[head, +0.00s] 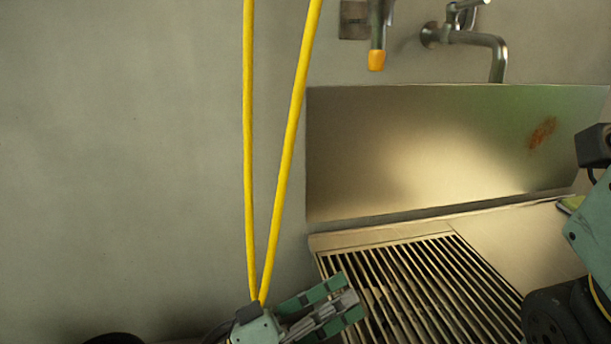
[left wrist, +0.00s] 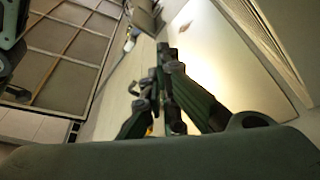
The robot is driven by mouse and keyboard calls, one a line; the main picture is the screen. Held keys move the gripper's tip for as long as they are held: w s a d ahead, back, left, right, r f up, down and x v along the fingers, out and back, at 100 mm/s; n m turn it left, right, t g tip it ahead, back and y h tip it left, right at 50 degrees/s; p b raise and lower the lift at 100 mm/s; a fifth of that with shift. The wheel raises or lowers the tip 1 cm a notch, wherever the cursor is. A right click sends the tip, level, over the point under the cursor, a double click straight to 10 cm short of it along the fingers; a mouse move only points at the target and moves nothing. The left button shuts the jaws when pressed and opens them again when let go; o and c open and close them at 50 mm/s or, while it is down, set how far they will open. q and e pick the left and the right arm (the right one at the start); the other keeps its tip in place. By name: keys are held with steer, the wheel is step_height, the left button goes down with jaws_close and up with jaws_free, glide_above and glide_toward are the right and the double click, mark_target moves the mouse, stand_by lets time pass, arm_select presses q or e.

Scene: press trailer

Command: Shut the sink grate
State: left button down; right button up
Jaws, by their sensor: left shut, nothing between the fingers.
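The sink grate (head: 420,282), a panel of long parallel slats, lies below the metal backsplash at the lower middle of the head view. It looks roughly level, but I cannot tell whether it is fully shut; its near end is cut off by the frame. My left gripper (head: 346,296) is at the grate's left edge, over its near left part, with its fingers shut and empty. I cannot tell whether it touches the slats. The shut fingers also show in the left wrist view (left wrist: 165,62). My right gripper is out of view; only part of my right arm shows at the right edge.
The metal backsplash (head: 440,150) stands behind the grate, with taps (head: 470,38) and an orange-tipped spout (head: 376,60) above. A flat counter (head: 520,240) lies right of the grate. Two yellow lines rise from my left gripper. The wall at left is bare.

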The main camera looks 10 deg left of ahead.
arm_select(q)
steer(key=shift+s+d+f+b, duration=0.1)
steer(key=shift+s+f+b, duration=0.2)
steer(key=shift+f+b, duration=0.4)
steer(key=shift+s+d+f+b, duration=0.2)
steer(key=shift+f+b, duration=0.3)
steer(key=shift+f, duration=0.35)
steer(key=shift+s+d+f+b, duration=0.1)
steer(key=shift+s+f+b, duration=0.25)
steer(key=shift+f+b, duration=0.35)
steer(key=shift+f, duration=0.1)
